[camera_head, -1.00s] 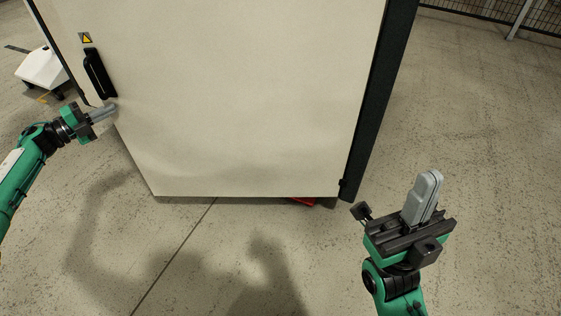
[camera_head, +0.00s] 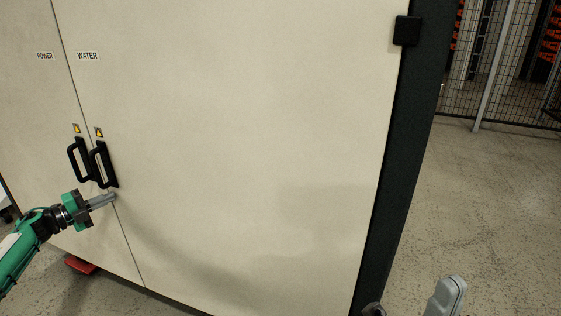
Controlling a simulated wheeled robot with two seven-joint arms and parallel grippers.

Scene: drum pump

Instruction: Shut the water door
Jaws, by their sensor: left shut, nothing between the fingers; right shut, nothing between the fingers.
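The water door (camera_head: 240,130) is a large cream panel labelled WATER, with a black handle (camera_head: 103,166) near its left edge. It looks flush with the power door (camera_head: 30,110), with only a thin seam between them. My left gripper (camera_head: 112,196) is shut and empty, just below the handles. Its fingertips are at the water door's edge by the seam; I cannot tell if they touch it. My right gripper (camera_head: 450,290) is shut and empty at the bottom right, apart from the door and partly cut off by the frame.
The power door has its own black handle (camera_head: 78,160). A dark cabinet post (camera_head: 405,150) with a black hinge (camera_head: 407,30) borders the water door on the right. A red object (camera_head: 80,265) lies under the cabinet. Open floor (camera_head: 480,210) lies right, before a mesh fence (camera_head: 480,60).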

